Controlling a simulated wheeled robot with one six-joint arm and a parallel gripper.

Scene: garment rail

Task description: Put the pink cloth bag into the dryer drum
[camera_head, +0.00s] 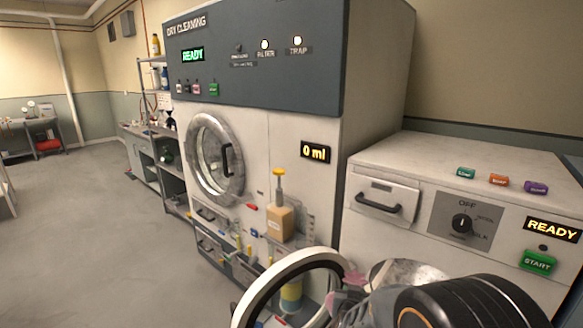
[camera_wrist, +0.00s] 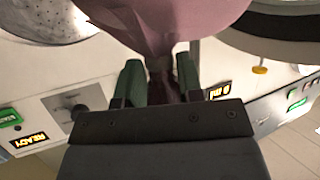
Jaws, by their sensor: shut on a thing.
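The pink cloth bag (camera_wrist: 165,22) fills the top middle of the wrist view. Its gathered neck is pinched between the green fingers of my gripper (camera_wrist: 160,80). In the head view only small pink parts of the bag (camera_head: 354,279) show beside my wrist. The dryer (camera_head: 455,165) is the white machine at right, and its round door (camera_head: 262,291) stands open. The shiny drum (camera_head: 408,273) is partly hidden behind my arm; its perforated metal also shows in the wrist view (camera_wrist: 45,18). The bag appears between drum and door; I cannot tell whether any of it is inside.
A tall dry cleaning machine (camera_head: 270,60) with a shut round door (camera_head: 214,158) stands left of the dryer. A tan pump bottle (camera_head: 281,220) stands at its front. The dryer's control dial (camera_head: 462,223) and green button (camera_head: 537,263) are near my arm. Open floor (camera_head: 90,240) lies left.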

